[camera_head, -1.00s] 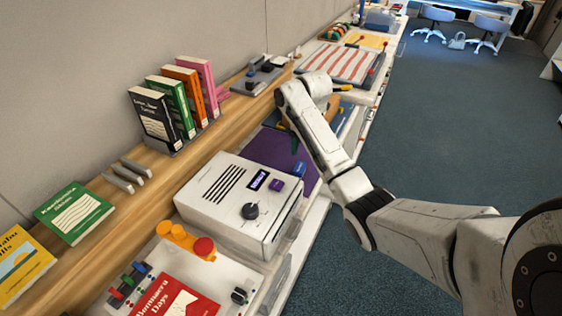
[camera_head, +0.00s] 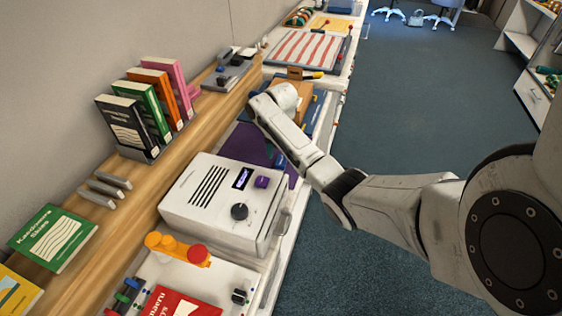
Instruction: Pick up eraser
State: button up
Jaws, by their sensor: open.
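I cannot make out an eraser for certain; it may be hidden behind my arm or too small to tell. My arm reaches from the right to the shelf unit, and its wrist is above the area between the purple mat (camera_head: 246,146) and the blue tray (camera_head: 316,112). My gripper's fingers are hidden behind the wrist. A tan wooden block (camera_head: 303,92) and a yellow-and-black marker-like object (camera_head: 311,75) lie just beyond the wrist.
A white device with a dial (camera_head: 208,207) stands in front of the mat. Upright books (camera_head: 125,122) and grey bars (camera_head: 100,194) line the wooden ledge (camera_head: 178,160). A striped board (camera_head: 305,50) lies farther back. Open carpet (camera_head: 425,110) is on the right.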

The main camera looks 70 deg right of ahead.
jog(key=shift+f, duration=1.1)
jog(key=c, duration=1.1)
jog(key=shift+r, duration=0.15)
